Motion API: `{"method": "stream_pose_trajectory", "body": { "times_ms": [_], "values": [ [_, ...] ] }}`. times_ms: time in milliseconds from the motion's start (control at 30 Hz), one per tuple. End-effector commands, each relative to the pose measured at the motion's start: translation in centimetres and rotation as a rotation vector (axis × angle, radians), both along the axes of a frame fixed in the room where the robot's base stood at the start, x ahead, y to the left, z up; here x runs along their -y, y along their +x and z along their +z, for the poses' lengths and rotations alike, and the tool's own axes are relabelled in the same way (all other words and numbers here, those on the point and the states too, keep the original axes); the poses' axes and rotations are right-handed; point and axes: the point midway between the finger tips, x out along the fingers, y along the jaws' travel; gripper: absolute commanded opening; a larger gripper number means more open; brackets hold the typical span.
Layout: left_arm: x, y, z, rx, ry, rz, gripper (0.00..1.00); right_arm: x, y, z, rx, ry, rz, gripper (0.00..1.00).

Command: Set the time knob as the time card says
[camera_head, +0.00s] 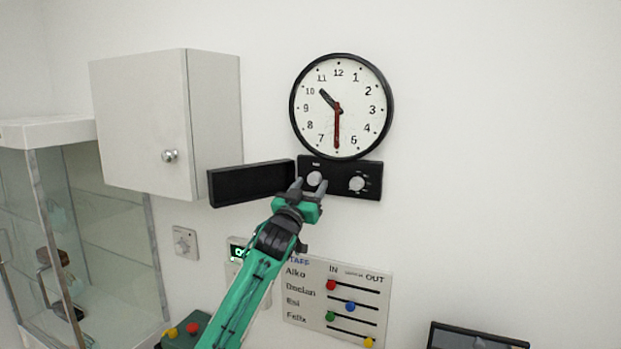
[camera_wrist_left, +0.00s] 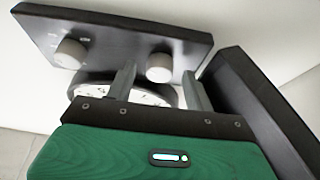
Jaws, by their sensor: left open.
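A black control panel (camera_head: 340,178) is mounted on the wall under a round clock (camera_head: 362,92). It carries a left pale knob (camera_head: 314,178) and a right pale knob (camera_head: 357,184); I cannot read their marks, so I cannot tell which is the time knob. The clock's black hand points between 10 and 11, its red hand at 6. My left gripper (camera_head: 309,184) is open at the left knob. In the left wrist view this knob (camera_wrist_left: 159,67) shows between the fingers (camera_wrist_left: 160,88); contact is unclear. I make out no time card. My right gripper is out of view.
A black flap (camera_head: 252,184) stands out left of the panel. A white cabinet (camera_head: 145,125) hangs further left, above a glass case (camera_head: 95,235). A staff board (camera_head: 337,300) with coloured sliders is below. The wall right of the clock is bare.

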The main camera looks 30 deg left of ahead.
Motion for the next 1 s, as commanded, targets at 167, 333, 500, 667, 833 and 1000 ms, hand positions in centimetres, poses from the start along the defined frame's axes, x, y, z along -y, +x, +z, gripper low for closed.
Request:
{"method": "stream_pose_trajectory", "body": {
  "times_ms": [167,333,500,667,833,1000],
  "values": [
    [-0.04,0.82,0.38,0.000,0.001,0.000,0.53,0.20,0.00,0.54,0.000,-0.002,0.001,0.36],
    [-0.04,0.89,0.33,0.000,0.001,0.000,0.53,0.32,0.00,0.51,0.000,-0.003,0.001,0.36],
    [-0.04,0.87,0.32,0.000,0.001,0.000,0.41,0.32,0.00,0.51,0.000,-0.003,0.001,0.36],
    [-0.05,0.87,0.33,0.000,0.001,0.000,0.10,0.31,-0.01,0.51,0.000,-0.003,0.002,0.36],
    [-0.03,0.87,0.28,0.000,-0.005,0.000,0.09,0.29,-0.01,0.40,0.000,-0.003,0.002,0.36],
    [0.07,0.87,0.11,0.003,-0.051,0.000,0.09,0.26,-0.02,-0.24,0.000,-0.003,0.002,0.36]
  ]
}}
